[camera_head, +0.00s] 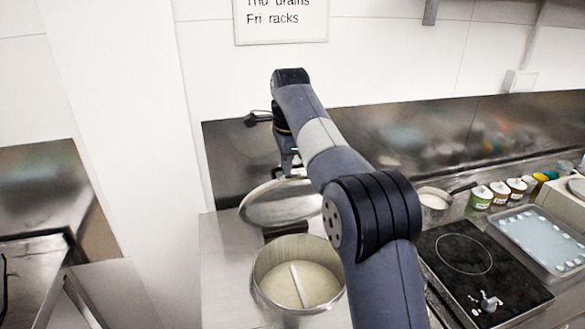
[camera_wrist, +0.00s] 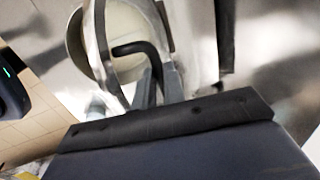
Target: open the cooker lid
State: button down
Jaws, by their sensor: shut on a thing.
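The cooker (camera_head: 262,296) is a round metal pot at the lower middle of the head view. It stands uncovered, with pale contents and a white stick-like thing inside. Its shiny round lid (camera_head: 280,207) is raised and tilted behind the pot's opening. My gripper (camera_head: 289,166) is at the lid's far side, partly hidden by my arm. In the wrist view, my gripper (camera_wrist: 158,82) has its fingers shut on a black curved handle (camera_wrist: 136,48), which I take to be the lid's. The exact finger contact is blurred.
Right of the cooker are a black cooktop (camera_head: 470,270), a small pan (camera_head: 434,200), several small jars (camera_head: 497,192) and a blue-white tray (camera_head: 540,238). A steel backsplash (camera_head: 450,140) runs behind. Bare counter (camera_head: 222,265) lies left of the cooker.

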jog(key=shift+w+a+f, duration=0.15)
jog(key=shift+w+a, duration=0.15)
jog(key=shift+w, duration=0.6)
jog(key=shift+w+a+f, duration=0.1)
jog(key=shift+w+a, duration=0.15)
jog(key=shift+w, duration=0.75)
jog(key=c, duration=1.9)
grip_release()
jog(key=shift+o, duration=0.8)
jog(key=shift+w+a+f, duration=0.1)
jog(key=shift+w, duration=0.15)
jog(key=shift+o, duration=1.3)
jog(key=shift+r, duration=0.25)
jog(key=shift+s+r, duration=0.1)
jog(key=shift+s, duration=0.15)
